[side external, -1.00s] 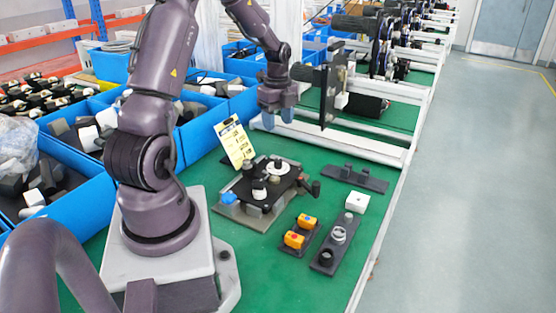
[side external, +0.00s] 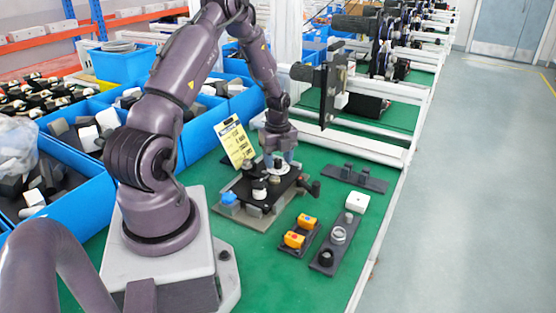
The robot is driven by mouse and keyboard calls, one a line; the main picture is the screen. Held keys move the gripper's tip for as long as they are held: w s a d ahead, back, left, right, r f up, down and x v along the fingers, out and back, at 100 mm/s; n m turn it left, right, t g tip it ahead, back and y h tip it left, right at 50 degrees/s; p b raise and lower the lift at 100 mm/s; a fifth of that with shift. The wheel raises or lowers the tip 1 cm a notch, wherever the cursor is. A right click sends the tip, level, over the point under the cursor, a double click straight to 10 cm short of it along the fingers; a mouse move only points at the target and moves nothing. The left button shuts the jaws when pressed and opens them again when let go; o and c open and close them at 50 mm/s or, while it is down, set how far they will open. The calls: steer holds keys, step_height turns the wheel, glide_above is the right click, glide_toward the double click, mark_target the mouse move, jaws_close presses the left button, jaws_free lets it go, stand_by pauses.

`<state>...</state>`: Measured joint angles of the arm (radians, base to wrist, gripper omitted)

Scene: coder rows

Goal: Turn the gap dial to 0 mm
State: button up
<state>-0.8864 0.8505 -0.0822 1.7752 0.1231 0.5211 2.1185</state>
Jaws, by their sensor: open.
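A fixture with a black top plate on a grey base (side external: 256,216) sits on the green bench. On its far part is a round white dial (side external: 278,170) with a darker centre; its scale is too small to read. I take this to be the gap dial, but no label is legible. The gripper hides part of the dial.
A black-and-white knob (side external: 259,190), a blue knob (side external: 229,198) and a black handle (side external: 314,188) are on the fixture. A yellow card (side external: 235,143) stands behind. Orange-and-yellow buttons (side external: 294,240), a dark strip (side external: 335,243) and a white box (side external: 356,202) lie to the right.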

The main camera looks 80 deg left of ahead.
steer(key=shift+f, duration=0.35)
steer(key=c, duration=0.9)
